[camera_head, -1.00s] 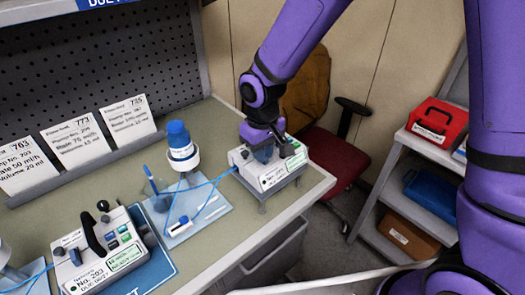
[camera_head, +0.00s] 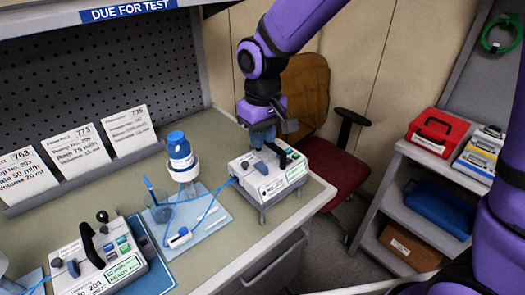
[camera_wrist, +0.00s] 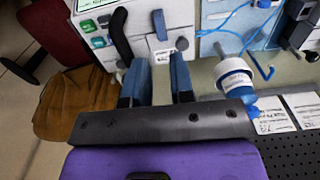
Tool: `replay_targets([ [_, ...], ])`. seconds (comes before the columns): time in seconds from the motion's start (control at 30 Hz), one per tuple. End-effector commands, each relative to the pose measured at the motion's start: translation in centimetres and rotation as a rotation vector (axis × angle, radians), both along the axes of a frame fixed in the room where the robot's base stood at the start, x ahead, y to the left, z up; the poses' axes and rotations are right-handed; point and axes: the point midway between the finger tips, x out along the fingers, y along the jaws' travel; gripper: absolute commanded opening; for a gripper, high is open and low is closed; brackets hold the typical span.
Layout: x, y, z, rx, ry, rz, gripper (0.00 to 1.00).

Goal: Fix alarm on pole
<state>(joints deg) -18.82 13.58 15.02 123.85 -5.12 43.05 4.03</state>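The right-hand infusion pump (camera_head: 268,181), a white box on short grey legs, stands at the right end of the bench. Its black handle (camera_head: 281,153), blue-grey lever and green screen (camera_head: 297,172) face up. My gripper (camera_head: 264,143) is just above this pump. In the wrist view my gripper (camera_wrist: 158,68) is open, its two blue fingers apart with nothing seen between them. The lever (camera_wrist: 160,25) lies beyond the fingers, and the black handle (camera_wrist: 121,35) is to its left. I cannot tell whether a finger touches the pump. No alarm light is readable.
A second pump (camera_head: 90,262) sits on a blue mat at the left. A blue-capped bottle (camera_head: 180,150) on a stand, with blue tubing, stands between the pumps. Cards (camera_head: 78,147) line the pegboard. A chair (camera_head: 335,165) and shelves with a red case (camera_head: 438,130) are at right.

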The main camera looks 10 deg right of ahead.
Motion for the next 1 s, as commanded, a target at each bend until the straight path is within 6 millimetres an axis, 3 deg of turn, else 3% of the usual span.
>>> replay_targets([
  [0.2,0.0,0.0,2.3,0.001,-0.001,0.0,0.22],
  [0.67,0.0,-0.3,2.9,0.001,-0.004,-0.005,0.22],
  [0.83,-0.6,-3.0,5.3,0.003,-0.047,-0.053,0.22],
  [1.0,-2.2,-7.6,9.1,0.011,-0.118,-0.14,0.22],
])
